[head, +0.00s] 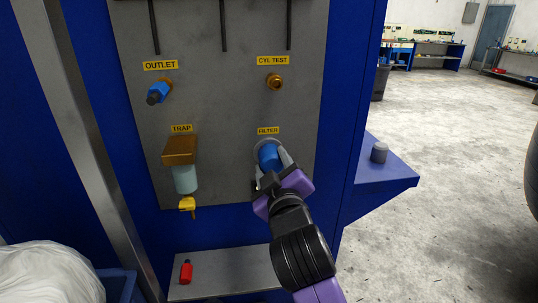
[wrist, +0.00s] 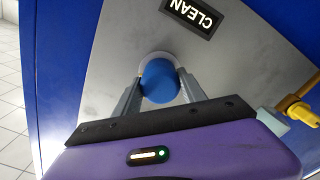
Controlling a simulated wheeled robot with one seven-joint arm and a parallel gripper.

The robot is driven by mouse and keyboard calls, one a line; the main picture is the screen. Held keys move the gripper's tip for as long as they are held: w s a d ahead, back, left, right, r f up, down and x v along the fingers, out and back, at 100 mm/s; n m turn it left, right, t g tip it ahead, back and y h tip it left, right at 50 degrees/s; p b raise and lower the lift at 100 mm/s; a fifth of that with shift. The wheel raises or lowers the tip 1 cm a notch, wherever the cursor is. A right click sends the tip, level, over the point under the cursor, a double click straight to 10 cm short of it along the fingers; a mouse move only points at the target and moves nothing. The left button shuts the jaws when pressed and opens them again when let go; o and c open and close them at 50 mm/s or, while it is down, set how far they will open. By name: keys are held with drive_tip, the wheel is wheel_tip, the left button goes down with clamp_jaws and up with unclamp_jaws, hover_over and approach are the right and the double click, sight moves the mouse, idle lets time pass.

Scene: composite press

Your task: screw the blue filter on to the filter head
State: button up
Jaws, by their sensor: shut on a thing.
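The blue filter (head: 268,157) is in my gripper (head: 272,163), up at the filter head (head: 262,146) below the yellow FILTER label (head: 268,130). In the wrist view the round blue filter (wrist: 160,82) sits between the two grey fingers (wrist: 160,92), which are shut on its sides. The pale rim of the filter head (wrist: 158,57) shows behind the filter. The filter is in line with the head and looks close against it. Whether the threads are engaged is hidden.
A trap bowl (head: 185,178) with a yellow valve (head: 187,204) hangs left of the filter. A blue side shelf (head: 385,185) holds a grey cylinder (head: 379,152). A lower ledge (head: 235,270) holds a small red bottle (head: 186,272). Open floor lies to the right.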

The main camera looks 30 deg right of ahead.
drive_tip(key=shift+m, duration=0.3)
drive_tip(key=o, duration=1.4)
drive_tip(key=s+a+r+t+y+b, duration=0.1)
drive_tip(key=s+a+r+t+y, duration=0.15)
drive_tip(key=s+a, duration=0.4)
drive_tip(key=s+f+m+g+y, duration=0.1)
drive_tip(key=s+f, duration=0.6)
drive_tip(key=s, duration=0.5)
drive_tip(key=s+f+m+g+y, duration=0.1)
drive_tip(key=s+f+g, duration=0.1)
drive_tip(key=s+f, duration=0.6)
drive_tip(key=s+f+m+g+y, duration=0.1)
drive_tip(key=s+f, duration=0.7)
drive_tip(key=s, duration=1)
drive_tip(key=shift+d+m+g, duration=0.4)
drive_tip(key=shift+g, duration=0.05)
